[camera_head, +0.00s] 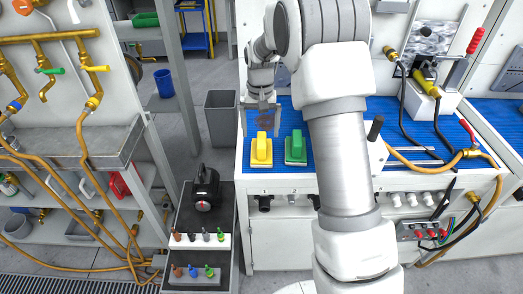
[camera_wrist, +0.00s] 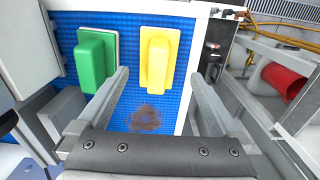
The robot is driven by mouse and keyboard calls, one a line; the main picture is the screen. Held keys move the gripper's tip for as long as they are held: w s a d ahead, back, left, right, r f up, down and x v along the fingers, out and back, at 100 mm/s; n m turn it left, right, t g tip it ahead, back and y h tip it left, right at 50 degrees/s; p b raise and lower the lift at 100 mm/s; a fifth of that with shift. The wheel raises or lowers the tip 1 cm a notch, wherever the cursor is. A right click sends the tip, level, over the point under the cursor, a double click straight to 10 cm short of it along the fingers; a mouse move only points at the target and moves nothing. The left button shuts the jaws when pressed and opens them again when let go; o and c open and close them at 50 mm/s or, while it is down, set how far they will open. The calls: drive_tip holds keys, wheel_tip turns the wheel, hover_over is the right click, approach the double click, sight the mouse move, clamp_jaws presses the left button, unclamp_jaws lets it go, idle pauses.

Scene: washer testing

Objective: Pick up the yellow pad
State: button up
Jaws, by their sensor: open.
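The yellow pad (camera_head: 261,151) lies on the blue mat (camera_head: 286,119) near the front left edge of the workbench. It has a raised yellow handle block on a flat base. In the wrist view the yellow pad (camera_wrist: 158,58) lies ahead, between the lines of the two fingers and beyond their tips. My gripper (camera_head: 262,118) is open and empty just behind the pad in the head view. It also shows in the wrist view (camera_wrist: 158,76), with both fingers spread and apart from the pad.
A green pad (camera_head: 295,149) lies close to the right of the yellow one in the head view. A dark stain (camera_wrist: 146,117) marks the mat. A grey bin (camera_head: 222,117) and a cart with a black device (camera_head: 205,188) stand to the left. A red cylinder (camera_wrist: 284,80) is off the bench.

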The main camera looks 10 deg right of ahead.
sight(261, 140)
drive_tip(key=f, duration=0.8)
drive_tip(key=shift+w+d+f, duration=0.2)
drive_tip(key=shift+w, duration=0.1)
drive_tip(key=c, duration=1.2)
drive_tip(key=shift+r, duration=0.15)
drive_tip(key=shift+r, duration=0.6)
wheel_tip(261, 140, up, 3)
drive_tip(key=s+a+r, duration=0.1)
drive_tip(key=s+r, duration=0.1)
drive_tip(key=s, duration=0.1)
drive_tip(key=s+a+r, duration=0.1)
drive_tip(key=s+r, duration=0.1)
drive_tip(key=s, duration=0.2)
drive_tip(key=s+a+r, duration=0.2)
drive_tip(key=s, duration=0.2)
drive_tip(key=shift+r, duration=0.3)
